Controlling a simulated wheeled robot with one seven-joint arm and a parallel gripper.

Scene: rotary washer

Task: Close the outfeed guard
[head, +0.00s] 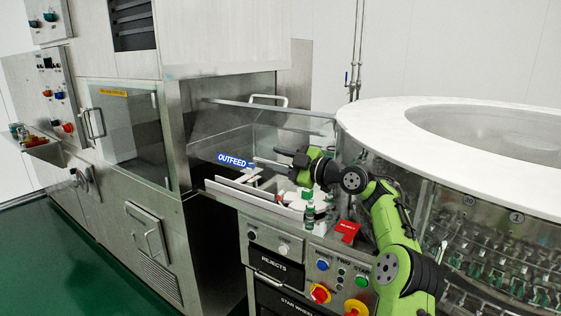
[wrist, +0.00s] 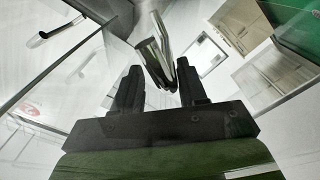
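The outfeed guard appears as a clear panel (head: 225,122) over the outfeed bay, its pale top edge running toward the round washer. A blue OUTFEED label (head: 235,160) shows in the bay; I cannot tell if it is on the guard. A pale bar handle (head: 268,100) stands at the panel's top edge. My gripper (head: 268,158) points left, just right of the label. In the wrist view its two dark fingers (wrist: 160,80) are apart. A shiny bent metal bar (wrist: 165,48) shows between and beyond them; contact is unclear.
The round washer (head: 400,110) with its white top rim fills the right. A control panel (head: 322,265) with buttons and a red tag (head: 347,228) lies below the bay. A steel cabinet with a glass door (head: 130,130) stands at left. Green floor (head: 50,270) is clear at lower left.

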